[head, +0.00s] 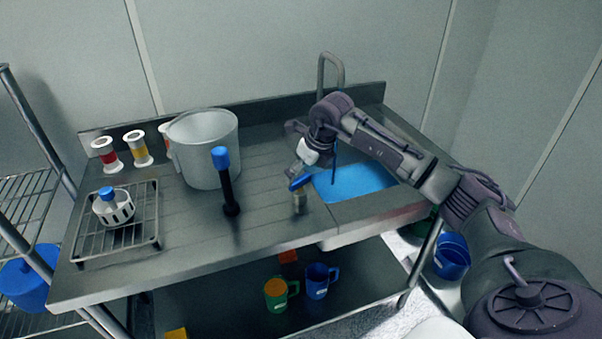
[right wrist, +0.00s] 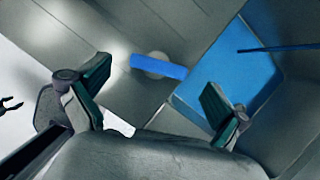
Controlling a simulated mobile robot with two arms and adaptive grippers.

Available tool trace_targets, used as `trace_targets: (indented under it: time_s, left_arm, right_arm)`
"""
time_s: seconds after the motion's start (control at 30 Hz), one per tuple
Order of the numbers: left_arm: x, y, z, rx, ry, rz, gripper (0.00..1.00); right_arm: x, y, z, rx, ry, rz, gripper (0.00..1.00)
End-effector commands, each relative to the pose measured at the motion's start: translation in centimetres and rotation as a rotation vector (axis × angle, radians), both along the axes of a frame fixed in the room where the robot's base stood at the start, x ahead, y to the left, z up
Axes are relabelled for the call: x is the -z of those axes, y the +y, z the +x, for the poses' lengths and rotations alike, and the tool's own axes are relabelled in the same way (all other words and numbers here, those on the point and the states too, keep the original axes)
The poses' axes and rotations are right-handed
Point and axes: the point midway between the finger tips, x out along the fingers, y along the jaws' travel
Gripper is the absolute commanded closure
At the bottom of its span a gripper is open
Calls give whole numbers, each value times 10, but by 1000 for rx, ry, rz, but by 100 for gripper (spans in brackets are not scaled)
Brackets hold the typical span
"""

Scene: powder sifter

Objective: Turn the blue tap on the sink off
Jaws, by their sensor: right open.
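The blue tap handle (head: 301,182) is a short bar on a small pale post at the front left of the sink; it also shows in the right wrist view (right wrist: 158,67). The sink (head: 352,184) has a bright blue basin and a tall curved spout (head: 330,66). A thin dark-blue line (right wrist: 280,47) runs over the basin; I cannot tell whether it is water. My right gripper (head: 302,162) is above the handle, pointing down. In the right wrist view its fingers (right wrist: 158,105) are wide apart and empty, with the handle beyond them, apparently not touched. My left gripper is not clearly seen.
A black post with a blue top (head: 222,160) stands left of the tap. A grey pot (head: 210,145), two spools and a wire rack (head: 90,240) fill the counter's left. Mugs sit on the shelf below. A small dark claw-like shape (right wrist: 10,104) is unclear.

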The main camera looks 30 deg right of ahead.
Motion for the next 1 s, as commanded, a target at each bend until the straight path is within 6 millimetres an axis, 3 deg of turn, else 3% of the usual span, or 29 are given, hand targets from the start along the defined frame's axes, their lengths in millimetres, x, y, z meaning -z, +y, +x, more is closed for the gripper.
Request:
trace_targets:
  time_s: [0.2, 0.53, 0.9, 1.0]
  left_arm:
    - [-4, 0, 0, 0, 0, 0, 43]
    - [-4, 0, 0, 0, 0, -1, 43]
    - [-4, -1, 0, 0, 0, -1, 43]
    - [-4, -1, 0, 0, 0, -1, 43]
  right_arm:
    - [20, 2, 8, 0, 0, 1, 0]
    - [23, 2, 9, 0, 0, 1, 0]
    - [22, 2, 9, 0, -1, 1, 60]
    - [22, 2, 9, -3, -1, 1, 60]
